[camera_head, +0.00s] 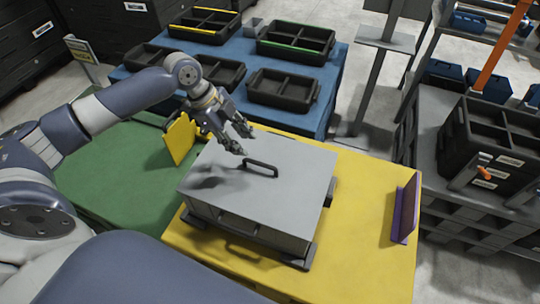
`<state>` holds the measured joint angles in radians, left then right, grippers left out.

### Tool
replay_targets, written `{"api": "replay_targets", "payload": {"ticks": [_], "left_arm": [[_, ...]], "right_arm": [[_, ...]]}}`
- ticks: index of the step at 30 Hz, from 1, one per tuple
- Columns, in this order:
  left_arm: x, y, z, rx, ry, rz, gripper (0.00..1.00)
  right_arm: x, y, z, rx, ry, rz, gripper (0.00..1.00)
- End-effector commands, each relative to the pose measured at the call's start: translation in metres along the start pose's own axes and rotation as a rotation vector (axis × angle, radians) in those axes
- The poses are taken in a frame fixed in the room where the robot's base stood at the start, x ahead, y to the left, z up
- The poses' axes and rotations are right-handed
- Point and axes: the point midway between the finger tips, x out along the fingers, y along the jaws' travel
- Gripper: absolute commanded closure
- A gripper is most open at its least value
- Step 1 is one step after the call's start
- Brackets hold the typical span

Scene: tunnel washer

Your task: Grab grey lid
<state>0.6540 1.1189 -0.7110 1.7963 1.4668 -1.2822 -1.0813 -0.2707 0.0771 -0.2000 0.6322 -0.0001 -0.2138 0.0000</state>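The grey lid (285,178) lies flat on top of a grey box (262,232) on the yellow table. A black handle (261,166) stands up near the middle of the lid. My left gripper (242,141) is above the lid's far left part, a little left of and behind the handle. Its fingers are apart and hold nothing. It appears apart from the handle, and its shadow falls on the lid. My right gripper is not in view.
The yellow table (355,255) has free room right of the box, up to a purple-edged upright panel (405,208). A yellow upright plate (180,139) stands left of my gripper. Behind is a blue table (312,75) with several black trays. A green surface (120,180) lies left.

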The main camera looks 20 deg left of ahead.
Motion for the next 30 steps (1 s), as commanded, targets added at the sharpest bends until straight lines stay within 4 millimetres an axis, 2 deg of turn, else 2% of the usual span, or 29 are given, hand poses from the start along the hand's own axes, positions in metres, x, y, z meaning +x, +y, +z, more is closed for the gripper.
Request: {"api": "replay_targets", "payload": {"ticks": [2,4,10,12,14,17,24,30], "left_arm": [[-0.002,-0.002,0.002,0.0,0.001,-0.002,0.65],[0.002,-0.002,0.001,0.0,0.003,-0.002,0.65],[0.031,-0.002,0.0,0.0,0.004,0.0,0.65],[0.042,-0.002,0.0,0.0,0.004,-0.001,0.65],[0.048,-0.002,0.001,0.0,0.003,-0.002,0.65],[0.057,-0.002,0.0,0.0,0.003,-0.002,0.65],[0.092,0.001,-0.001,-0.001,0.003,-0.001,0.65],[0.105,0.001,0.0,0.0,0.002,-0.003,0.65]], "right_arm": [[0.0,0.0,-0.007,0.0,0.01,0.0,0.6],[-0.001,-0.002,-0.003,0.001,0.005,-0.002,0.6],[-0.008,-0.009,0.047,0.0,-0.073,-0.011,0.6],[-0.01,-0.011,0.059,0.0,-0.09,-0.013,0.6],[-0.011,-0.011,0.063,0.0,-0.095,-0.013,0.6],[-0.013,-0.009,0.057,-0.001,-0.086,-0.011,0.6],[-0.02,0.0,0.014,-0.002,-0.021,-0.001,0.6],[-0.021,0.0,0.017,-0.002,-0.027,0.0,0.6]]}}
